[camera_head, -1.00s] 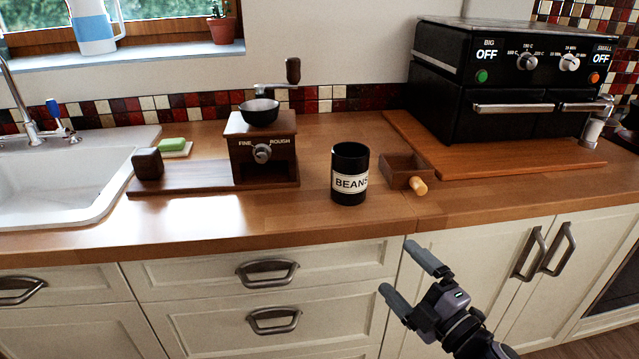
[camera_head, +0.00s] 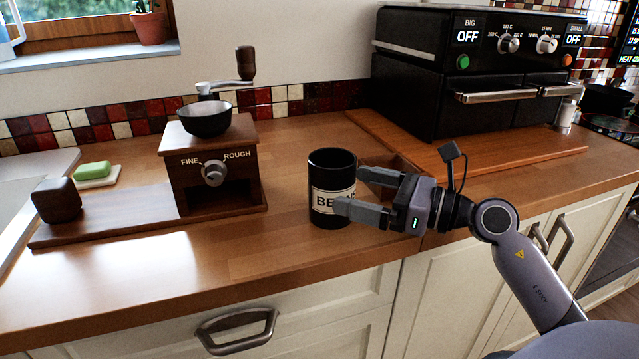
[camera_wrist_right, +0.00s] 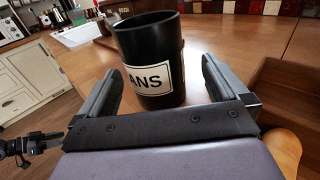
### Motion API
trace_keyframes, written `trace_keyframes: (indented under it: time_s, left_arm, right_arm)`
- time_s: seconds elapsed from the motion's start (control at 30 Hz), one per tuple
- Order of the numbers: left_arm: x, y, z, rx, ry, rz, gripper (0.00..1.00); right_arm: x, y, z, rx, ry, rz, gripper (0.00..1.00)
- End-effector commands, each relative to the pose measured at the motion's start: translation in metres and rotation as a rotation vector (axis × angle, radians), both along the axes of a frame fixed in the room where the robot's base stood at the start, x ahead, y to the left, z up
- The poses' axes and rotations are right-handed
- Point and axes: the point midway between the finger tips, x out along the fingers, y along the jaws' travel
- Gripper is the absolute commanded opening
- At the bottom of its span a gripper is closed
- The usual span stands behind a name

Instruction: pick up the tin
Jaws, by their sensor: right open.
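The tin (camera_head: 326,182) is a black open-topped cylinder with a white BEANS label, upright on the wooden counter. My right gripper (camera_head: 350,190) is open at its right side, and the near finger covers part of the label in the head view. In the right wrist view the tin (camera_wrist_right: 148,50) stands in front of the palm, with its lower part between the fingertips of the open gripper (camera_wrist_right: 160,80). The gap between the palm and the tin is empty.
A small wooden drawer box (camera_head: 383,174) stands just right of the tin, partly hidden by my right gripper. A wooden coffee grinder (camera_head: 213,150) stands to the left. A black oven (camera_head: 430,95) sits on a board behind right. Counter in front of the grinder is clear.

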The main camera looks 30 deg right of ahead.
Motion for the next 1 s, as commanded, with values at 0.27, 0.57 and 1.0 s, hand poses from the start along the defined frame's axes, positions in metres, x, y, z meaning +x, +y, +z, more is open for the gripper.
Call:
trace_keyframes:
  time_s: [0.27,0.57,1.0]
  left_arm:
    - [-0.01,0.001,-0.002,0.004,0.021,0.0,0.43]
    - [-0.009,0.003,0.006,0.011,0.013,0.001,0.43]
    - [-0.009,0.005,0.003,0.013,0.017,0.007,0.43]
  right_arm:
    - [0.017,0.012,0.001,0.005,0.0,0.001,1.0]
    - [0.046,0.036,-0.003,0.008,-0.001,0.0,1.0]
    - [0.056,0.042,-0.006,0.005,0.001,0.0,0.9]
